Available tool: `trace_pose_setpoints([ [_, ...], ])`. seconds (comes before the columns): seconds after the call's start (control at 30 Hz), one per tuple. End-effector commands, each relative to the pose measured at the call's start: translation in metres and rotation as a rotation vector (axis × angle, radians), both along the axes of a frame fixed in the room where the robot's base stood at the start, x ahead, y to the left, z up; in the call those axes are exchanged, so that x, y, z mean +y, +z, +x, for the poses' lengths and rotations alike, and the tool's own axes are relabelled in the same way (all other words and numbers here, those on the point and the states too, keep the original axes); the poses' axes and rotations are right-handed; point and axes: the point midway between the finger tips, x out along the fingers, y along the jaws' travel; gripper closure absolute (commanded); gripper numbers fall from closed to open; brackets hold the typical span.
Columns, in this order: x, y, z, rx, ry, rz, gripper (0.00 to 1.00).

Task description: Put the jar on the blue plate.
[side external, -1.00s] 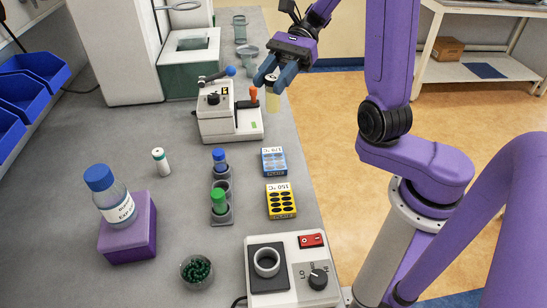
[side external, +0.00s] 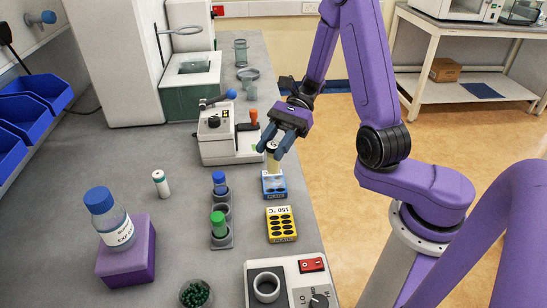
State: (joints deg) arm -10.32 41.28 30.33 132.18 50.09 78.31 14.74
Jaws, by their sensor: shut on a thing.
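The blue plate (side external: 275,194) is a small block with wells and a white label, lying on the bench near its right edge. My gripper (side external: 272,147) is shut on a pale yellow jar (side external: 273,161) with a dark-topped white cap.
A yellow plate (side external: 281,225) marked 150 °C lies just nearer. A rack with a blue-capped vial (side external: 219,182) and a green-capped vial (side external: 218,223) stands left. A white instrument (side external: 217,140) with levers stands behind left. The bench's right edge is close.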

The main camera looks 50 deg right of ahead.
Motion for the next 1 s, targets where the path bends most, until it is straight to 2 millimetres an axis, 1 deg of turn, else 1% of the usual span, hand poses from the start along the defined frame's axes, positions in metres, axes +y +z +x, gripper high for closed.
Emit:
trace_pose_setpoints([
  [0.2,0.0,-0.022,0.0,0.002,0.0,0.002,0.92],
  [0.3,0.001,-0.031,0.0,0.001,0.001,0.001,0.92],
  [0.4,0.0,-0.034,0.0,0.0,0.001,0.001,0.92],
  [0.73,0.0,-0.036,0.0,0.0,0.0,0.0,0.92],
  [0.77,0.0,-0.036,0.0,0.0,0.0,0.0,0.58],
  [0.8,0.0,-0.036,0.0,-0.001,0.0,-0.001,0.45],
  [0.83,0.0,-0.036,0.0,-0.001,0.0,-0.001,0.35],
  [1.0,0.0,-0.036,0.0,-0.001,0.0,0.0,0.35],
])
